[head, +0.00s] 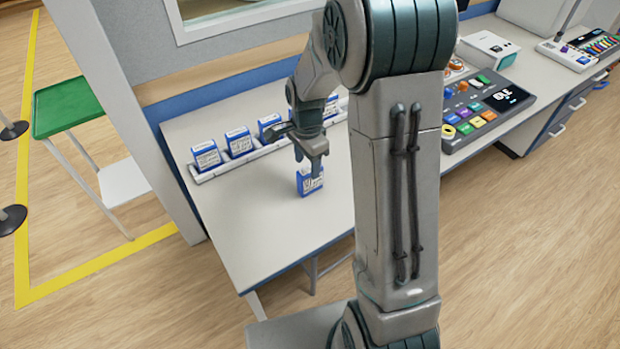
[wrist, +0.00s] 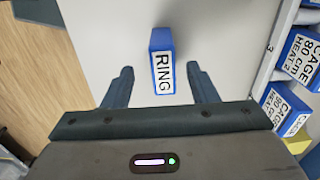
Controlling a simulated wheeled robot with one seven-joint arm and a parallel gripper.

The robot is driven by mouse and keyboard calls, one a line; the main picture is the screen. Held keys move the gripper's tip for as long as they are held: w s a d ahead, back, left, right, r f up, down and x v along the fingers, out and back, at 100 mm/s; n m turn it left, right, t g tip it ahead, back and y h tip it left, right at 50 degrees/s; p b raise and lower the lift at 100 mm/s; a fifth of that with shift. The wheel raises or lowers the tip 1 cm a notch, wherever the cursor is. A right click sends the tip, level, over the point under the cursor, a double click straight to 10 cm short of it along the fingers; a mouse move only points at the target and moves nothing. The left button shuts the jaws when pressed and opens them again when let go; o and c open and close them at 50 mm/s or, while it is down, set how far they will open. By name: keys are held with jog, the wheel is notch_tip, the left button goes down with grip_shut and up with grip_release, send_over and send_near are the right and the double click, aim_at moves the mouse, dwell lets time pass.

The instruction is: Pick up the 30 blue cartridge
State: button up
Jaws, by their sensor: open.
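A blue cartridge (head: 303,186) with a white label stands alone on the white table, in front of the row of cartridges. In the wrist view this blue cartridge (wrist: 161,40) shows the word RING on its label; I cannot read a 30 on it. My gripper (head: 310,168) is above it, pointing down, and partly covers it in the head view. In the wrist view my gripper (wrist: 161,72) is open, with one finger on each side of the cartridge's near end and gaps on both sides. Nothing is held.
A white rail (head: 225,170) behind holds several blue cartridges (head: 207,157); some labels (wrist: 298,52) read CAGE 80 cm HEAT. A control panel (head: 482,112) stands at right. The table's front left (head: 255,240) is clear. A green-topped stand (head: 75,105) is at far left.

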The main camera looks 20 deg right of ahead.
aim_at(307, 170)
jog(key=shift+w+f+p, duration=0.15)
jog(key=shift+f+p, duration=0.25)
jog(key=shift+f, duration=2.85)
jog(key=c, duration=1.1)
